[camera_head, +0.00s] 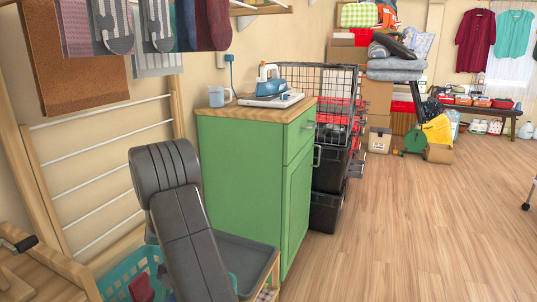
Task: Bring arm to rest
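My dark grey arm (185,225) rises from the bottom edge in the left foreground, its rounded joint at the top. It stands in front of the drying rack and the green cabinet's left side. I see no gripper fingers in this view. Black totes (325,212) are stacked on the floor just right of the green cabinet. A black wire crate (325,82) stands on top of them. The cabinet partly hides the stack.
The green cabinet (240,185) holds an iron (270,82) and a jug (217,96). A teal basket (120,275) and a grey tray (248,262) sit low beside my arm. Fabrics hang above left. The wooden floor (420,220) at right is clear.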

